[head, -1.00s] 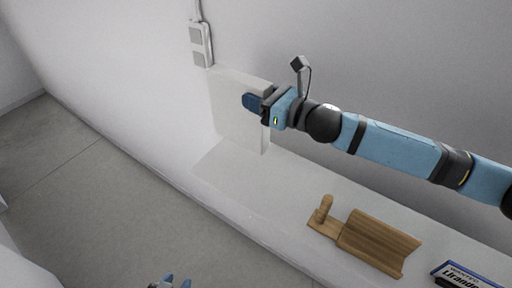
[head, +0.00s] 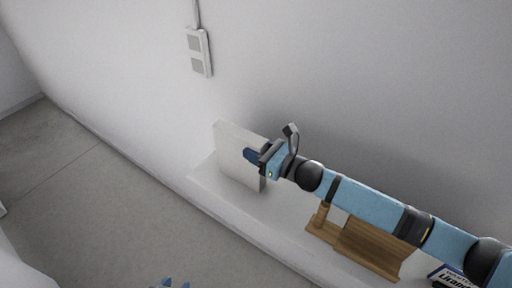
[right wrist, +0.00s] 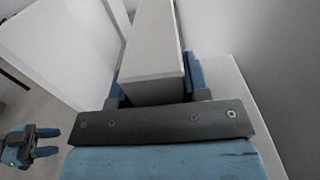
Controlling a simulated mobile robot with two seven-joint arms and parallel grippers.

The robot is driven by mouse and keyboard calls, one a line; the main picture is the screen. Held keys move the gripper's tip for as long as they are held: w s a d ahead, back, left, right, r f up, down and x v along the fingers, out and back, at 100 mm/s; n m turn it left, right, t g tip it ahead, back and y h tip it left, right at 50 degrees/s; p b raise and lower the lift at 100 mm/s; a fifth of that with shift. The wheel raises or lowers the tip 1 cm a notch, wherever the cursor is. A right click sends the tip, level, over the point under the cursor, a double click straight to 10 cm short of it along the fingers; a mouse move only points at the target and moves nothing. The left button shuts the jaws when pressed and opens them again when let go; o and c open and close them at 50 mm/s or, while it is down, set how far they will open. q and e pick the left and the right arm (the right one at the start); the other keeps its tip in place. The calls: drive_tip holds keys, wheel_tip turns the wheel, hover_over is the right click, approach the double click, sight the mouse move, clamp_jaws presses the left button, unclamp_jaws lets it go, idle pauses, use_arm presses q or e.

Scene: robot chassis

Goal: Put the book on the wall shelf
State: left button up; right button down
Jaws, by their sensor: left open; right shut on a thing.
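A white book (head: 232,150) stands upright over the left end of the white wall shelf (head: 287,226). My right gripper (head: 254,156) is shut on the book from the right; the right wrist view shows the book (right wrist: 154,45) between the fingers. The book's lower edge is at or just above the shelf surface; I cannot tell whether it touches. My left gripper (head: 174,284) barely shows at the bottom edge of the head view. In the right wrist view the left gripper (right wrist: 50,141) is open and empty, away from the shelf.
A wooden holder (head: 365,246) stands on the shelf to the right, partly behind my right arm. A dark-blue labelled box or book (head: 446,275) lies farther right. A wall socket plate (head: 199,52) is above the book. Shelf between book and holder is clear.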

drive_tip(key=shift+r, duration=0.1)
drive_tip(key=c, duration=0.6)
unclamp_jaws()
drive_tip(key=shift+f, duration=0.2)
drive_tip(key=shift+r, duration=0.1)
drive_tip(key=shift+d+r, duration=0.1)
drive_tip(key=b+v, duration=0.3)
drive_tip(key=v, duration=0.9)
